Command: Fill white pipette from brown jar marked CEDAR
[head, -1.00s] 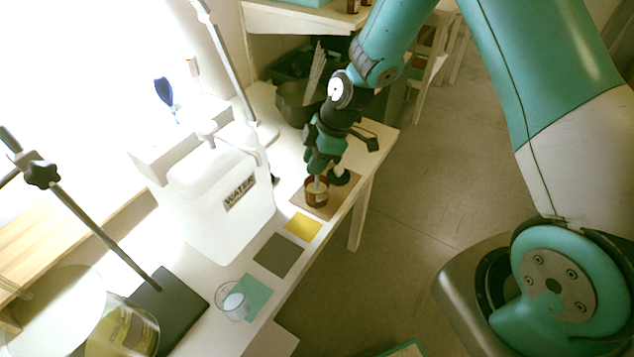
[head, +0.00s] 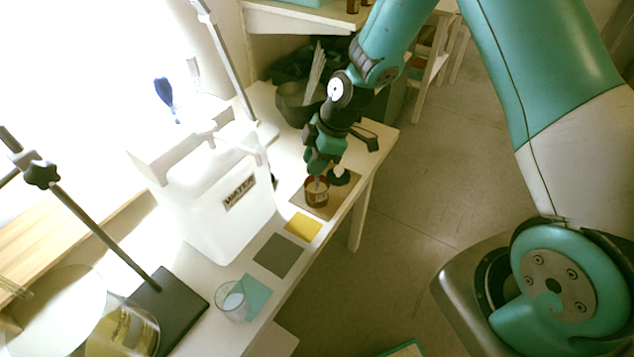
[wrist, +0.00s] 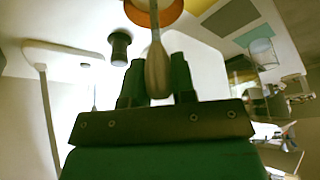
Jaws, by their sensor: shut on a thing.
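The brown jar (head: 317,193) stands upright and open on a brown mat (head: 347,191) near the table's right edge. It has a pale label whose writing is too small to read. My gripper (head: 318,171) is right above the jar, pointing down. In the wrist view my gripper is shut on the pale pipette (wrist: 158,75), around its bulb. The pipette's thin stem runs to the amber jar (wrist: 142,13) at the top edge. Its tip is hidden, so I cannot tell how deep it reaches or whether it holds liquid.
A dark round object (head: 339,176) stands close beside the jar. Yellow (head: 303,226), grey (head: 279,255) and teal mats line the table's front edge. A glass beaker (head: 232,303) stands by the teal mat. A large white WATER container (head: 222,215) is to the left. A dark pot (head: 296,104) stands behind.

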